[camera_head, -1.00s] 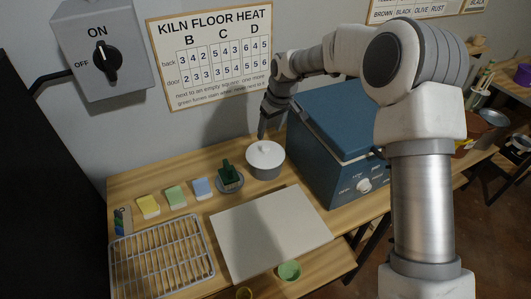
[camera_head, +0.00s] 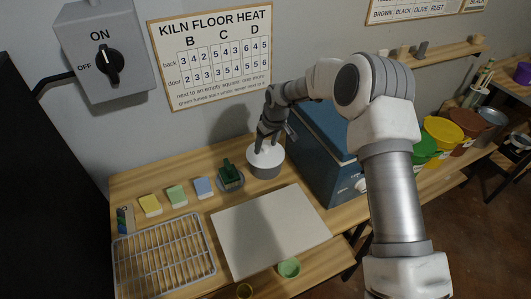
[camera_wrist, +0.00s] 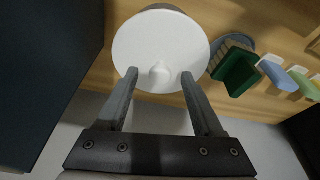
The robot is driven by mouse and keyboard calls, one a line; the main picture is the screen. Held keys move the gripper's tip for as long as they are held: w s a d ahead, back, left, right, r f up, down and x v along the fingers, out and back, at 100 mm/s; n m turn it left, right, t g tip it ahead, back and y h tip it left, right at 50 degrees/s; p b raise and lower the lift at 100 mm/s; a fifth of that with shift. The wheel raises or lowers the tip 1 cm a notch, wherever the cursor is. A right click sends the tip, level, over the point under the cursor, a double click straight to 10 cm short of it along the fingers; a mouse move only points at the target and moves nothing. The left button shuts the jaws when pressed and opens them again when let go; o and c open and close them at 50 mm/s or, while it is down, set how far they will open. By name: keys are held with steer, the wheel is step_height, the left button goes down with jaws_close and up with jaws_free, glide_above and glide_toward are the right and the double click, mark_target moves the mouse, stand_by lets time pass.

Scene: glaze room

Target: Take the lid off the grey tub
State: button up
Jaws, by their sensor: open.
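The grey tub (camera_head: 266,170) stands on the wooden table beside the blue kiln. Its white lid (camera_head: 274,157) is on top; in the wrist view the lid (camera_wrist: 160,40) is a white disc with a small round knob (camera_wrist: 160,73) near the fingertips. My gripper (camera_head: 265,147) is above the lid, pointing down. In the wrist view my gripper (camera_wrist: 159,76) is open, with one finger on each side of the knob and a gap on both sides. I cannot tell whether the fingertips touch the lid.
The blue kiln (camera_head: 318,160) stands close on the right of the tub. A green brush on a grey dish (camera_head: 231,184) is close on the left, then blue, green and yellow blocks. A pale board (camera_head: 270,232) lies in front. A wire rack (camera_head: 163,258) is front left.

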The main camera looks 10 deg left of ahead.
jaws_close()
steer(key=shift+r, duration=0.15)
